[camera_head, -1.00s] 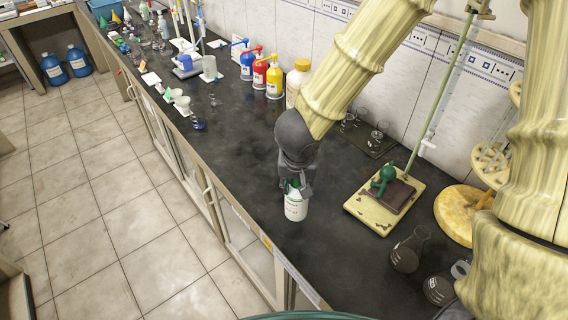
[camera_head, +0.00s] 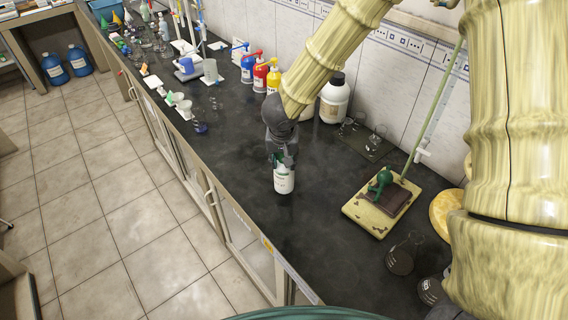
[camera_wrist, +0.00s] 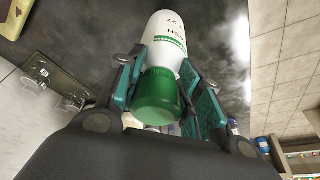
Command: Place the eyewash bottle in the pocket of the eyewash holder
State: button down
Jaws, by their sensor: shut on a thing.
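The eyewash bottle (camera_head: 284,181) is white with a green band and a green cap. It is upright in the head view, close above or on the black bench top; I cannot tell whether it touches. My gripper (camera_head: 283,160) is shut on its upper part. In the wrist view, the green cap of the eyewash bottle (camera_wrist: 160,95) lies between the two teal finger pads of my gripper (camera_wrist: 168,85), and its white body points away from me. I cannot make out the eyewash holder in these frames.
Blue, red and yellow pump bottles (camera_head: 260,75) and a white jar with a black lid (camera_head: 335,98) stand along the wall. A stand with a worn yellow base (camera_head: 364,215) and dark flasks (camera_head: 400,260) are to the right. The bench around the bottle is clear.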

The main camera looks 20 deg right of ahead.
aim_at(284, 178)
jog(key=shift+f, duration=1.5)
jog(key=c, duration=1)
grip_release()
jog(key=shift+f, duration=0.15)
jog(key=shift+c, duration=0.2)
jog(key=shift+o, duration=0.6)
